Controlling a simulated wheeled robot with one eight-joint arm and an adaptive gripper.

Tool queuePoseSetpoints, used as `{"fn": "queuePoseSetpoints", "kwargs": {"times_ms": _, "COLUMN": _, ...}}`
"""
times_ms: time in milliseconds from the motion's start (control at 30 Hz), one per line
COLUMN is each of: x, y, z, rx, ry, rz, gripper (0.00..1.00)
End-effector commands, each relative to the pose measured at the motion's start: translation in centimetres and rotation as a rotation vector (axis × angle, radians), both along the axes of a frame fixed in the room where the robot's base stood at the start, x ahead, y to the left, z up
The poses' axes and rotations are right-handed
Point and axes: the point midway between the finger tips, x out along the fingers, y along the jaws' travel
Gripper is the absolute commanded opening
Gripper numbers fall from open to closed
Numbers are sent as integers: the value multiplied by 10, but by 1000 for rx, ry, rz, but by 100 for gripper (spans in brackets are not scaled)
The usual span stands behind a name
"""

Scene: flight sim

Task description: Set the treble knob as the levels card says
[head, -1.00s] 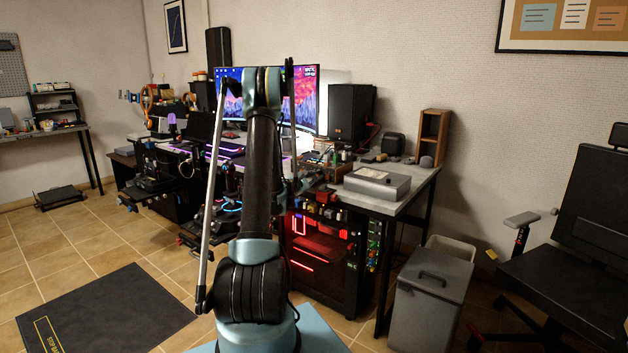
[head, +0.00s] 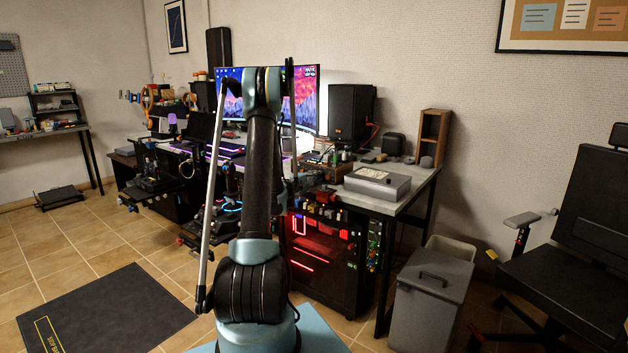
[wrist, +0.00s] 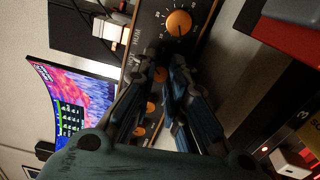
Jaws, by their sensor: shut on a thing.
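In the wrist view, an amp-like panel (wrist: 205,22) with a dark face and wooden edges runs down the picture. A large orange knob (wrist: 179,23) with a printed scale stands clear beyond my gripper (wrist: 166,66). Smaller orange knobs (wrist: 150,106) show lower, partly behind the fingers. My gripper's fingers are close together at the panel, shut on a knob that the fingertips hide. I cannot read which label or mark it has. In the head view my arm hides the gripper. I cannot make out the levels card in either view.
In the wrist view, a lit monitor (wrist: 72,105) is at the left and a red-and-black object (wrist: 292,42) at the right. In the head view, a grey box (head: 377,183), a speaker (head: 350,112) and a wooden shelf (head: 433,137) stand on the desk.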

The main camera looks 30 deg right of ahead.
Motion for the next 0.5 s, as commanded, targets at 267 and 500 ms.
{"fn": "queuePoseSetpoints", "kwargs": {"times_ms": 267, "x": 0, "y": 0, "z": -1, "rx": 38, "ry": -88, "rz": 1, "gripper": 0}}
{"fn": "queuePoseSetpoints", "kwargs": {"times_ms": 500, "x": 0, "y": 0, "z": -1, "rx": 46, "ry": -107, "rz": 1, "gripper": 0}}
